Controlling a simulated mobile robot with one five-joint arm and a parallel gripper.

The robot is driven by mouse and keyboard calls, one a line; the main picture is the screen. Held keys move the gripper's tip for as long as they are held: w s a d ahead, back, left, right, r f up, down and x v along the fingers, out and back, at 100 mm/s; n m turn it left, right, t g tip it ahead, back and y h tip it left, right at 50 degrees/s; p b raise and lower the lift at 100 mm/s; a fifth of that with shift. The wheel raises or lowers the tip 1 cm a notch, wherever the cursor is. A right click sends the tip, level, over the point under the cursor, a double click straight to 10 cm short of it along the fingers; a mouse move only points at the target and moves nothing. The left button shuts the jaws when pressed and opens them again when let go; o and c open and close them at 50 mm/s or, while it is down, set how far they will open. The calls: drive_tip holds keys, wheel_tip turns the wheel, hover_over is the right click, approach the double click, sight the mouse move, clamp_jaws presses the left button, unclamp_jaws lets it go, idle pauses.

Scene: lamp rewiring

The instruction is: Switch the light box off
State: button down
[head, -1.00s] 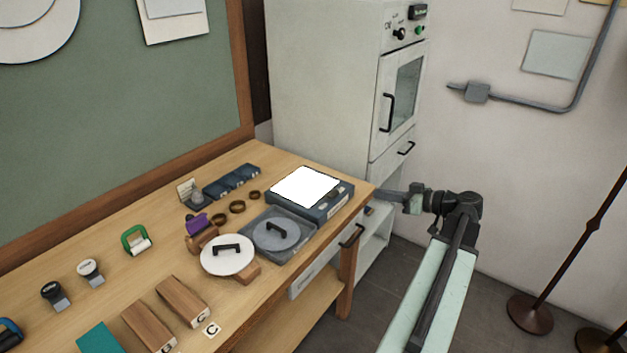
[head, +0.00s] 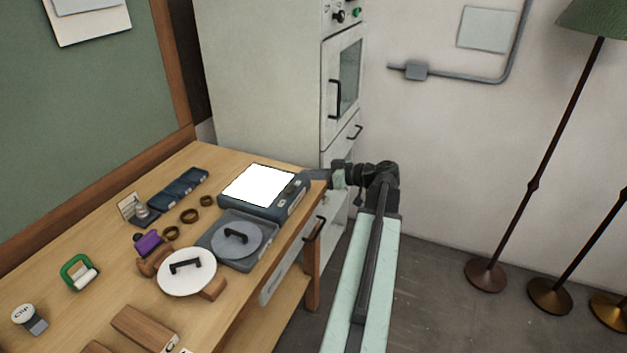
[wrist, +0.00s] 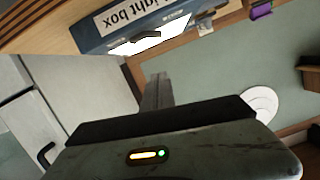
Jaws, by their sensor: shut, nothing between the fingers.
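The light box (head: 292,205) is a flat dark blue case at the back right corner of the workbench. Its top panel (head: 258,186) glows bright white, so it is lit. The wrist view shows its labelled front side (wrist: 90,32) upside down at the top, with a small dark part by the glowing panel; I cannot tell if that part is the switch. My gripper (head: 311,175) is at the box's right end in the head view. Its fingers (wrist: 157,80) are shut and empty, pointing toward the box. Whether they touch it I cannot tell.
A grey tray with a round lid (head: 237,240) sits just in front of the box. A white disc with a handle (head: 187,272) lies nearer. A tall white cabinet (head: 260,80) stands behind the bench. Floor lamps (head: 485,275) stand at right, with open floor between.

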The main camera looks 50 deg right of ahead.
sight(290, 189)
drive_tip(key=w+f+b, duration=0.1)
drive_tip(key=w+a+f+b, duration=0.1)
drive_tip(key=w, duration=0.1)
drive_tip(key=w+f+b, duration=0.1)
drive_tip(key=f, duration=0.1)
drive_tip(key=shift+w+a+b, duration=0.25)
drive_tip(key=shift+a+b, duration=0.05)
drive_tip(key=shift+a, duration=0.05)
drive_tip(key=shift+s+a+f+b, duration=0.1)
drive_tip(key=shift+a+f+b, duration=0.05)
drive_tip(key=shift+f+b, duration=0.5)
